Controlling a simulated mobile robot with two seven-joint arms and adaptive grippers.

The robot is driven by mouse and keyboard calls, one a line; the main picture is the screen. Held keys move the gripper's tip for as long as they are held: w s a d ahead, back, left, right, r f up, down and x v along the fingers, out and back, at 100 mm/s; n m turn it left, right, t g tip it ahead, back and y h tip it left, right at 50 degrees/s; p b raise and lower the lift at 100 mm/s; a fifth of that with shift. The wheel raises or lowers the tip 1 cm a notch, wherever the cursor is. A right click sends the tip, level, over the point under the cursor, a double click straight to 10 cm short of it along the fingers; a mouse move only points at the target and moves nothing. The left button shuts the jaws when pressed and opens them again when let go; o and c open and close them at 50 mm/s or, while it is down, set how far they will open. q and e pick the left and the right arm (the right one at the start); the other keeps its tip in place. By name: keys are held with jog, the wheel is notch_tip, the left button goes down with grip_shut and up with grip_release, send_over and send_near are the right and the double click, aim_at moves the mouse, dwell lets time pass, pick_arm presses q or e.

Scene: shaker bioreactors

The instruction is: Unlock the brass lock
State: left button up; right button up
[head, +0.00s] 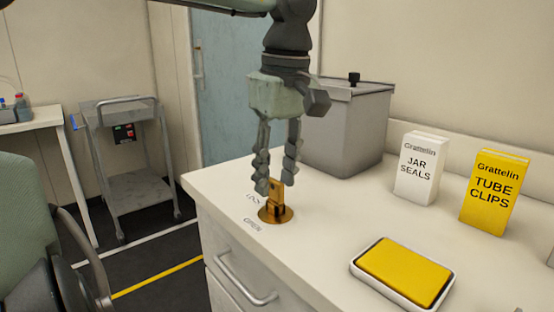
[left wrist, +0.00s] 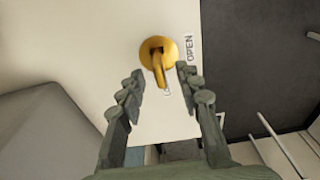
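The brass lock (head: 268,215) is a round golden plate with an upright key-like tab, set in the white counter near its left edge. In the left wrist view the lock (left wrist: 152,47) shows its tab standing out between the fingertips. My left gripper (head: 275,184) points straight down over the lock, its fingertips beside the top of the tab. In the left wrist view the gripper (left wrist: 160,76) is open, with a gap on each side of the tab. An "OPEN" label (head: 252,222) lies by the plate; a second label behind it is partly hidden. My right gripper is out of view.
A grey lidded bin (head: 345,130) stands behind the gripper. A white "JAR SEALS" box (head: 420,168), a yellow "TUBE CLIPS" box (head: 494,192) and a white-rimmed yellow tray (head: 404,272) are to the right. A drawer (head: 240,270) is below.

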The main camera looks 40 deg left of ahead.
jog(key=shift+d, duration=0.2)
pick_arm(q)
jog(key=shift+c, duration=0.7)
grip_shut()
jog(key=shift+s+d+f, duration=0.1)
jog(key=shift+f, duration=0.2)
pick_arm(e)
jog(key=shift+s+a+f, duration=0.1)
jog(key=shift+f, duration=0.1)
